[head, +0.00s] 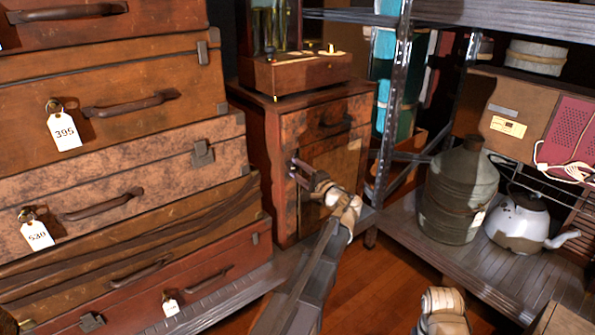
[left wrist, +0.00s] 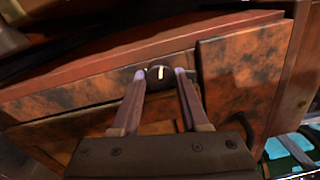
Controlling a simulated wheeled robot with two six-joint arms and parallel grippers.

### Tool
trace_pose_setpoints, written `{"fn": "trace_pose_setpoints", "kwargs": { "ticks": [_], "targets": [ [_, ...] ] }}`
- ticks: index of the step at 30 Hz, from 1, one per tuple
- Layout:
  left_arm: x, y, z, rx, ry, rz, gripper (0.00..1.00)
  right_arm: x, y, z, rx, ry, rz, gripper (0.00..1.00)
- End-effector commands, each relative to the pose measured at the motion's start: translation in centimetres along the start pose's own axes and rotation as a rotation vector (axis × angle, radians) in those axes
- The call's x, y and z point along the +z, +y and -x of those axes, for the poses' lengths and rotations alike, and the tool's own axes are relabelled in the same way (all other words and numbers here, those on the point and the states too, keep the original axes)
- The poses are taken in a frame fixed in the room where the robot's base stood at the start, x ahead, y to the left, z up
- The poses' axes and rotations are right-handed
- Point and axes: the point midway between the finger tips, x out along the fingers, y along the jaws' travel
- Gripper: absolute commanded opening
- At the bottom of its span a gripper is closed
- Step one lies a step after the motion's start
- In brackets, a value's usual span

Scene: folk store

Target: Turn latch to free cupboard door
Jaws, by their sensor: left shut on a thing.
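The cupboard (head: 262,150) is a reddish-brown wooden cabinet between the stacked suitcases and the metal shelf. Its mottled door (head: 340,160) sits below a drawer (head: 325,120) and looks closed. My left gripper (head: 292,163) reaches the door's left edge. In the left wrist view, the latch (left wrist: 158,73) is a dark round knob with a pale bar, near the door's edge. The left gripper's fingers (left wrist: 160,75) stand on both sides of it and are shut on it. The door panel (left wrist: 70,98) also shows there.
Stacked suitcases (head: 130,85) stand close on the left. A metal shelf post (head: 393,105) rises just right of the cupboard. A milk can (head: 460,190) and an enamel kettle (head: 518,220) stand on the lower shelf. A wooden box (head: 295,72) sits on the cupboard.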

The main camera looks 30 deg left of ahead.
Motion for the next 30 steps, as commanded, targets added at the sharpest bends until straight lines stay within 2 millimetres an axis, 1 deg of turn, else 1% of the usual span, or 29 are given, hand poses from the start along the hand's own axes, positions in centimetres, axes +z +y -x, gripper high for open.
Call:
{"fn": "trace_pose_setpoints", "kwargs": {
  "ticks": [6,12,19,30],
  "targets": [
    [0.02,0.04,0.10,0.001,-0.005,0.158,0.00,0.00,0.00,-0.03,0.000,0.000,0.000,0.50],
    [0.03,0.04,0.11,0.001,-0.008,0.261,0.00,0.00,0.00,-0.03,0.000,0.000,0.000,0.50],
    [0.04,0.05,0.12,0.001,-0.010,0.324,0.00,0.00,0.00,-0.03,0.000,0.000,0.000,0.50],
    [0.06,0.07,0.12,0.001,-0.011,0.343,0.00,0.00,0.00,-0.04,0.000,0.000,0.000,0.50]
  ]
}}
